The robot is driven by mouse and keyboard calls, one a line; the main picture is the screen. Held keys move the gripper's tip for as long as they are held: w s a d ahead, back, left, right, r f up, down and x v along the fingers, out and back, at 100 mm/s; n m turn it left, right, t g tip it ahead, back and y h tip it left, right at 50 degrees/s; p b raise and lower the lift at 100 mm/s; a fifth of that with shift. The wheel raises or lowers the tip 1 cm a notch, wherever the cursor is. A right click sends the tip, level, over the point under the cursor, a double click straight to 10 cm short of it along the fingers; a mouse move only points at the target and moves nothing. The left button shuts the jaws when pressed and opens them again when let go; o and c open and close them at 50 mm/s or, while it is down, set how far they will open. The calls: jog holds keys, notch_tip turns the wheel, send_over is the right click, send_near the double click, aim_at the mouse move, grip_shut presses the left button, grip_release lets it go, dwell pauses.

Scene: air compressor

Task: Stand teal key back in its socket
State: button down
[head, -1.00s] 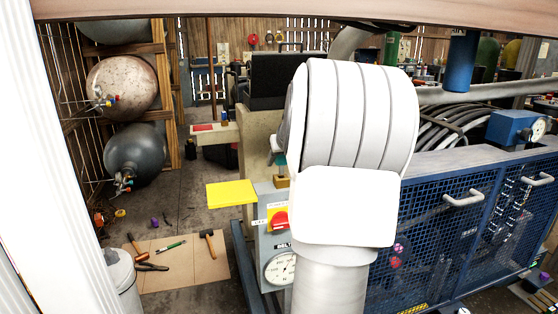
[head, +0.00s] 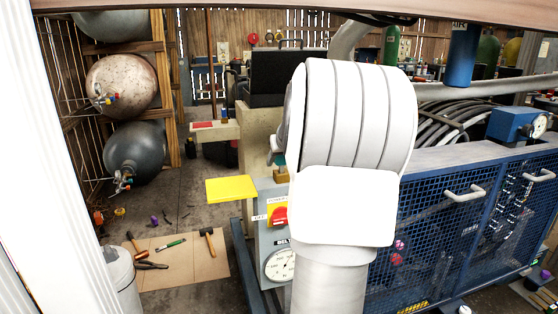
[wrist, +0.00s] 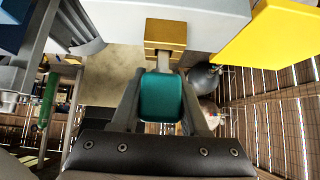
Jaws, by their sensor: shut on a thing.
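The teal key (wrist: 160,98) is between the fingers of my gripper (wrist: 162,84) in the wrist view, and the gripper is shut on it. A short grey shank of the key runs from the teal head toward a brass socket block (wrist: 165,36). The shank appears to meet the block, but I cannot tell how deep it sits. In the head view a bit of the teal key (head: 279,159) shows just above the brass block (head: 281,175), left of my large white arm link, which hides most of the gripper.
A yellow plate (head: 231,188) juts out left of the grey panel with a red switch (head: 279,215) and a gauge (head: 281,266). A blue mesh cage (head: 455,230) stands at right. Tools lie on a floor board (head: 190,262) at lower left.

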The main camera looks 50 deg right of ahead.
jog(key=shift+f+b, duration=0.65)
jog(key=shift+f, duration=0.05)
jog(key=shift+c, duration=1.7)
grip_release()
jog(key=p+v, duration=0.3)
jog(key=v, duration=1.4)
jog(key=shift+s, duration=0.15)
jog(key=shift+a+r, duration=0.15)
